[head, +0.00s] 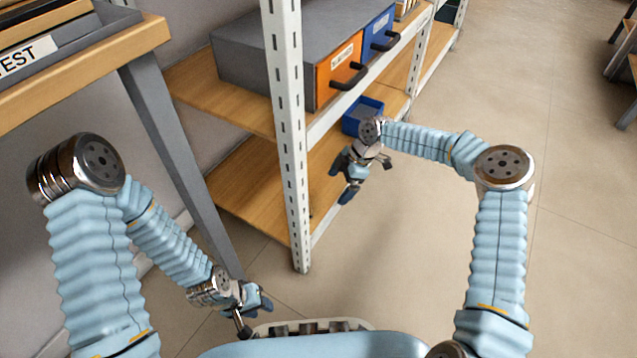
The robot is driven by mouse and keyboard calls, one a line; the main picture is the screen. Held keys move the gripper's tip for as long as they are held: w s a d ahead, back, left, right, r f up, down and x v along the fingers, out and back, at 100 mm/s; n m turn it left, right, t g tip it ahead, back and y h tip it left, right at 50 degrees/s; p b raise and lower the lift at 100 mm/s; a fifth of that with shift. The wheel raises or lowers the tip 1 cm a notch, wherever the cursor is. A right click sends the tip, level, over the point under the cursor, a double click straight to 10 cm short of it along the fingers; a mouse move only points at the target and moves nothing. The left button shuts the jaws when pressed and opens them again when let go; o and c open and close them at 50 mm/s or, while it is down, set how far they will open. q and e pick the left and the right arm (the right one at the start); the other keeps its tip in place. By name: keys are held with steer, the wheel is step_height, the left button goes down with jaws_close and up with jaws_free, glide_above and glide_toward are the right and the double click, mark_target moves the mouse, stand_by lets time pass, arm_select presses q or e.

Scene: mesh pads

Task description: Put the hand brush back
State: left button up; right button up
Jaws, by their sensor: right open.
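I do not see a hand brush that I can make out in the head view. My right gripper (364,174) is open beside the shelf rack, in front of the lower shelf, with its fingers pointing down and nothing visible between them. My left gripper (252,311) is low, near the front edge of my base and the foot of the grey table leg. Its fingers are small and partly overlapped, so I cannot tell whether they are open or shut.
A shelf rack (290,130) with a white slotted post holds orange (338,75) and blue (380,32) drawers above. A small blue bin (357,112) sits lower, behind my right gripper. A wooden-topped table (90,72) stands left.

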steer(key=shift+d, duration=1.4)
